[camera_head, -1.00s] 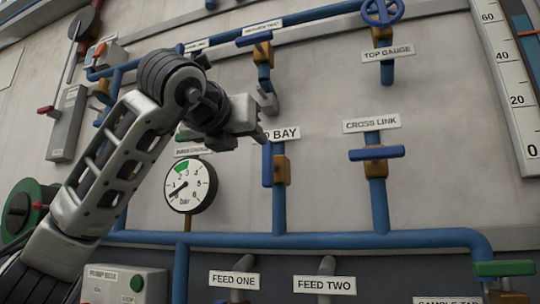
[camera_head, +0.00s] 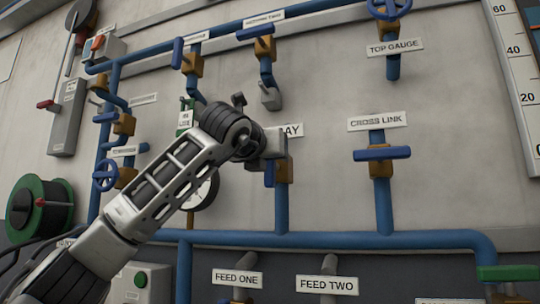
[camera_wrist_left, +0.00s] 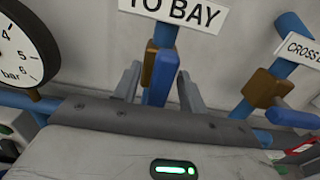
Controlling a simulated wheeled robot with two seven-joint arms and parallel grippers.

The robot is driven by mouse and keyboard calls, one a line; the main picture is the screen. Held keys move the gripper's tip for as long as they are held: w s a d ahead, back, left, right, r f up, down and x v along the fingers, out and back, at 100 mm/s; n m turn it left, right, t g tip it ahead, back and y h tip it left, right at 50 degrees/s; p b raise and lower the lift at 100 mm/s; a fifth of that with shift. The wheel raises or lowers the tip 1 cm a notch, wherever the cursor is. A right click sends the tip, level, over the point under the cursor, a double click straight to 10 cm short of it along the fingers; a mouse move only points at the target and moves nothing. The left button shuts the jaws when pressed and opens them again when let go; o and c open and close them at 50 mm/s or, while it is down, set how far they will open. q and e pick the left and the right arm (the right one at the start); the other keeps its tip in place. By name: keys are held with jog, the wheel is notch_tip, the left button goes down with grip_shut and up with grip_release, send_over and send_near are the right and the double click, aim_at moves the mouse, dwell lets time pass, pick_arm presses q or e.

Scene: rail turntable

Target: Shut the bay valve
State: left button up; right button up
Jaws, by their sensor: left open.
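The bay valve (camera_head: 283,170) has a brass body and a blue lever on a vertical blue pipe, under a label (camera_wrist_left: 182,12) that reads TO BAY in the left wrist view. Its blue lever (camera_wrist_left: 161,72) points along the pipe. My left gripper (camera_wrist_left: 159,74) is open, with one finger on each side of the lever. I cannot tell whether either finger touches it. In the head view my left wrist covers the upper part of the valve and part of its label. My right gripper is not in view.
The cross link valve (camera_head: 382,155), with a crosswise blue lever, is to the right. A round pressure gauge (camera_wrist_left: 22,52) is to the left, partly behind my arm in the head view. A horizontal blue pipe (camera_head: 330,240) runs below.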

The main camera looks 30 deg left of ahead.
pick_arm(q)
grip_shut()
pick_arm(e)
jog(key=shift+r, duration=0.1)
